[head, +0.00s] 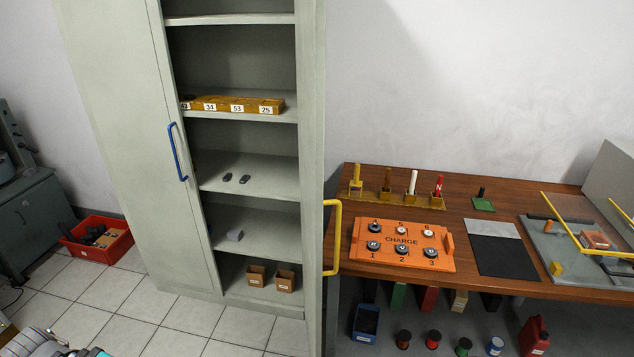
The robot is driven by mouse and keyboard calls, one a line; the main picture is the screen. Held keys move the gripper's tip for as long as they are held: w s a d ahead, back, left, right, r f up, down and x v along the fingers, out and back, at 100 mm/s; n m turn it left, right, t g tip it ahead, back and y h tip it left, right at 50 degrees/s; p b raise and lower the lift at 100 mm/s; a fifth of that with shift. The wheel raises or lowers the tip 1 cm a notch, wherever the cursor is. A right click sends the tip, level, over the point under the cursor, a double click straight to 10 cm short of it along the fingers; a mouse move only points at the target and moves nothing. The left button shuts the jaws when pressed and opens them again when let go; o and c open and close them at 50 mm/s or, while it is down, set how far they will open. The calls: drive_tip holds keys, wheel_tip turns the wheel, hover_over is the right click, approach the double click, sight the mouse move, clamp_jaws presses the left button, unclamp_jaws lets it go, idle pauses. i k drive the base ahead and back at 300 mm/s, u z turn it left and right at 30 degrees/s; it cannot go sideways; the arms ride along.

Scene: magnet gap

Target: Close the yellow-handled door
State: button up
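The yellow-handled door (312,150) is the right door of a tall pale grey-green cabinet. It stands open, swung out towards me and seen nearly edge-on. Its yellow handle (339,238) is an upright bar on the door's outer face, on the right. The cabinet's shelves (255,172) show through the opening. The left door (115,130), with a blue handle (177,150), looks shut. My gripper is not clearly in view; only a grey and teal part, probably of my arm, shows at the bottom left corner.
A wooden bench (460,277) stands right of the open door, close to the yellow handle. It bears an orange charge board (402,258) and several tools. Bins and cans sit under it. A red crate (97,243) lies on the left floor. The tiled floor (180,317) before the cabinet looks clear.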

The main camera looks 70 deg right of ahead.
sight(310, 15)
drive_tip(key=k, duration=2.05)
drive_tip(key=z, duration=1.3)
drive_tip(key=i, duration=1)
